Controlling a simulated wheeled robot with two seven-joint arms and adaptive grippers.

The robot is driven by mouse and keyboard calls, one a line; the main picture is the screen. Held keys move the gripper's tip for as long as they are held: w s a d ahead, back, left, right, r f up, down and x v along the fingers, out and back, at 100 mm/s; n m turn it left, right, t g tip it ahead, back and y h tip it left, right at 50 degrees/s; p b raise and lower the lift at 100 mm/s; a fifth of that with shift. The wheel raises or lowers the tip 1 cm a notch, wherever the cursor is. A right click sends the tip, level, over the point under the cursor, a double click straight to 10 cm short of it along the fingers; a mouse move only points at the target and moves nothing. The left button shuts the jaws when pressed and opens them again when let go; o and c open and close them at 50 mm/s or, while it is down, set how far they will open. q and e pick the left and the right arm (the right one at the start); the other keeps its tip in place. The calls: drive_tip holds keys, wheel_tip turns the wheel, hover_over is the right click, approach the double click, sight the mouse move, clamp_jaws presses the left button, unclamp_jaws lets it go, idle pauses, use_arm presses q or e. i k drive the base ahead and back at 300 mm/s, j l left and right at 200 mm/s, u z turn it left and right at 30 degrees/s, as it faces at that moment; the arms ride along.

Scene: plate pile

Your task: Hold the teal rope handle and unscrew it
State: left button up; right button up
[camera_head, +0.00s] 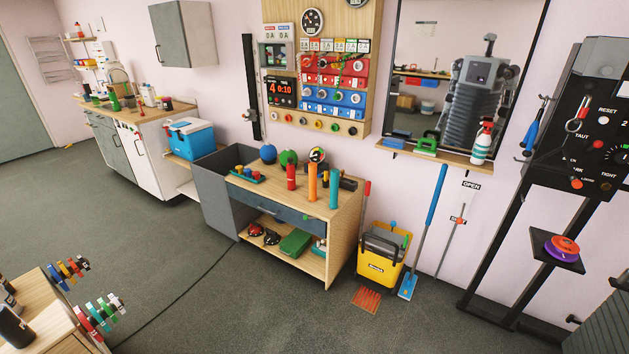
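A teal upright cylinder (334,186) stands at the right end of a wooden cabinet top, beside an orange cylinder (312,182) and a red one (291,177). It is the clearest teal, handle-like thing in view, but I cannot tell whether it is the rope handle. No rope is clearly visible on it. Neither of my grippers shows in this view.
The wooden cabinet (345,225) stands against the wall, with a grey bin (222,190) on its left. A yellow bucket (382,255) and a blue-handled mop (430,225) stand on its right. A black stand (490,230) is farther right. Open grey floor (200,300) lies in front.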

sight(334, 185)
drive_tip(key=i+l, duration=0.15)
drive_tip(key=i, duration=0.25)
drive_tip(key=i+l, duration=0.15)
drive_tip(key=i, duration=0.3)
drive_tip(key=i+l, duration=0.15)
drive_tip(key=i, duration=0.25)
